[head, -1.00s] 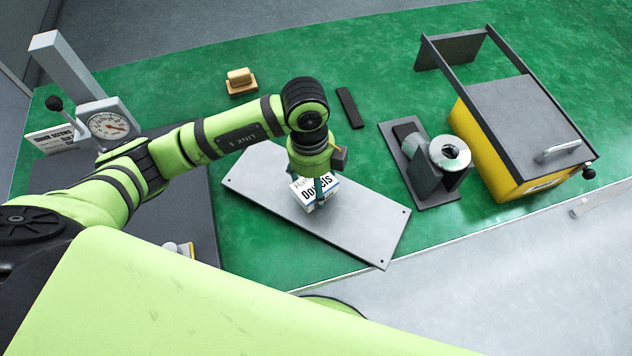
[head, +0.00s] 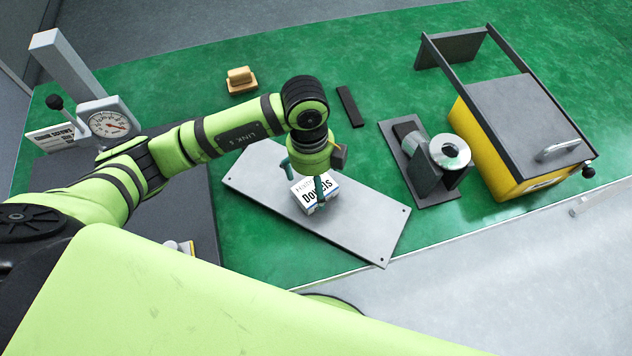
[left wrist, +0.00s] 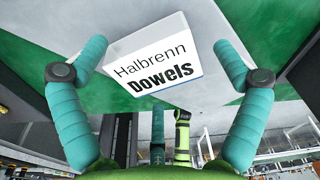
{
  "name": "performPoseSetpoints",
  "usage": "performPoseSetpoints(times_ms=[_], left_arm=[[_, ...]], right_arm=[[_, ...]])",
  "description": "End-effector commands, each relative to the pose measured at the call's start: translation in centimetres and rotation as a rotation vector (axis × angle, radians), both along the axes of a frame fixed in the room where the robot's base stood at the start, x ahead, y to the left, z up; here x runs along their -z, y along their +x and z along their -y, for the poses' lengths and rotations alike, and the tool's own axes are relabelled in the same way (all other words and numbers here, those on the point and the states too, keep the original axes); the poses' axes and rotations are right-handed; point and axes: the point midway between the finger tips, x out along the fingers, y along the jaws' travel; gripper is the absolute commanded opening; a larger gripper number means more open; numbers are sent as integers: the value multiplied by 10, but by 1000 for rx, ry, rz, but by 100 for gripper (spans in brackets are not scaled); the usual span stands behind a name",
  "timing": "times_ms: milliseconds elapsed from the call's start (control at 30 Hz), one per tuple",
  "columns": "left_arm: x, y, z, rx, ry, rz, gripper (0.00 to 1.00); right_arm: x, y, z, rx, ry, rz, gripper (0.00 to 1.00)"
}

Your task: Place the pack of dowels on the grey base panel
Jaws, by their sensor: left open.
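The white pack of dowels (head: 316,193), printed "Dowels", rests on the grey base panel (head: 362,225), near the panel's middle. The panel lies flat and slanted on the green surface. My left gripper (head: 304,180) is over the pack from above, with its teal fingers spread apart on either side. In the left wrist view the pack (left wrist: 152,58) shows between the open fingers (left wrist: 158,75), with a gap to the right finger; whether the left finger touches it I cannot tell. My right gripper is not in view.
A dark block on a plate (head: 440,165) and a yellow box with a dark frame (head: 500,150) stand to the right. A tan block (head: 240,80) and a dark strip (head: 349,107) lie behind. A gauge press (head: 105,125) stands at left.

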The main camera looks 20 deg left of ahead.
Motion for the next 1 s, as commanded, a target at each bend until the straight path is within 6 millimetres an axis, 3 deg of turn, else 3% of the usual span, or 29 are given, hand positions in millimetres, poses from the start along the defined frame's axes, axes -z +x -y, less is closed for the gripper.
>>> performPoseSetpoints(times_ms=[300,500,1000], left_arm=[[-66,5,-6,1,-1,6,98],[-94,5,-9,1,0,2,98],[-102,5,-10,0,0,0,98]], right_arm=[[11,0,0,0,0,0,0],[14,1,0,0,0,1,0],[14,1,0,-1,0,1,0]])
